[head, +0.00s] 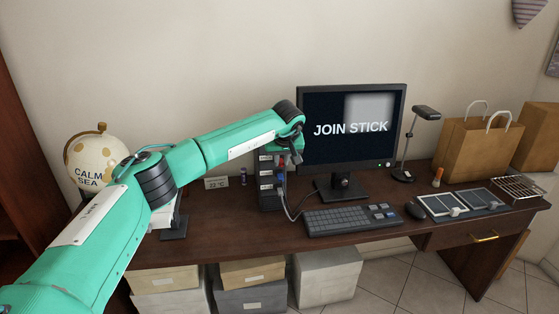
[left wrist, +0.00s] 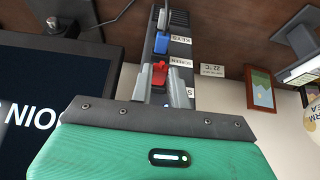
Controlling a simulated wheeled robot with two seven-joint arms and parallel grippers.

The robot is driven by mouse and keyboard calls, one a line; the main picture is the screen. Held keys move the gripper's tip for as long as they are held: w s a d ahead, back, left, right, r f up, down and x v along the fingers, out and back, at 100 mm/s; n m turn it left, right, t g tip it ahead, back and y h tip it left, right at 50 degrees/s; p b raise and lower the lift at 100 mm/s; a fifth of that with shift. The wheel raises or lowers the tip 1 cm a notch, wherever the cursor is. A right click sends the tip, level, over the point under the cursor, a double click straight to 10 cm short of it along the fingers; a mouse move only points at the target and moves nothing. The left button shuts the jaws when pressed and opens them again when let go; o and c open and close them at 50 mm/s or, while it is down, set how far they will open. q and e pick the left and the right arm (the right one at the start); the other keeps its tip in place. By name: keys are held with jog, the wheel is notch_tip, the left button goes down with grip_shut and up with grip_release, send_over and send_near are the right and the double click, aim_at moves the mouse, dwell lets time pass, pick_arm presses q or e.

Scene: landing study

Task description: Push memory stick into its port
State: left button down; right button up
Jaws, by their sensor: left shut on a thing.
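My left gripper (left wrist: 160,88) is shut on a small red memory stick (left wrist: 158,74), whose red body shows between its two grey fingers in the left wrist view. The stick is at the face of a dark upright port block (head: 270,199) with several white labels. The label beside the fingers is mostly covered, so I cannot read which port it marks. How far the stick is in its port is hidden by the fingers. A blue plug (left wrist: 161,43) sits in the block beside it. The monitor (head: 351,152) reads "JOIN STICK". My right gripper is out of view.
A desk lamp (head: 425,112), paper bags (head: 478,150) and a globe (head: 95,160) stand farther off. The front desk edge is mostly clear.

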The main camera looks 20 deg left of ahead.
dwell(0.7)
pick_arm(q)
jog(key=c, duration=1.3)
grip_release()
jog(key=shift+w+a, duration=0.1)
